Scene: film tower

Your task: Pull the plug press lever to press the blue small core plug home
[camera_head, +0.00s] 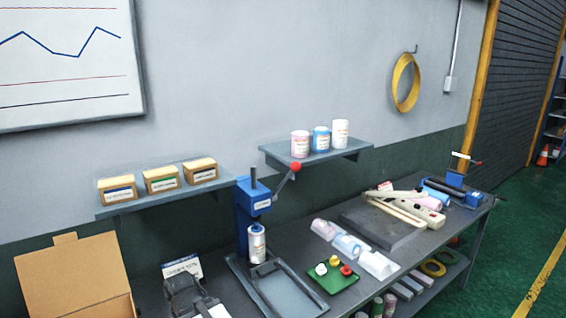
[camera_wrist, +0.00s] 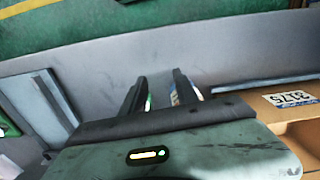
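The plug press (camera_head: 247,210) is a blue column with a white label, standing on the bench. Its lever (camera_head: 285,181) slants up to the right and ends in a red knob (camera_head: 296,167). A white roll or core (camera_head: 256,245) stands upright under the press head. The lever is not recognizable in that view.
A grey-framed tray (camera_head: 285,289) lies before the press, beside a green board (camera_head: 330,277) with white, yellow and red plugs. Clear rolls (camera_head: 350,246) lie further right. A cardboard box (camera_head: 75,280) is at left. Shelves above hold boxes (camera_head: 160,180) and jars (camera_head: 321,139).

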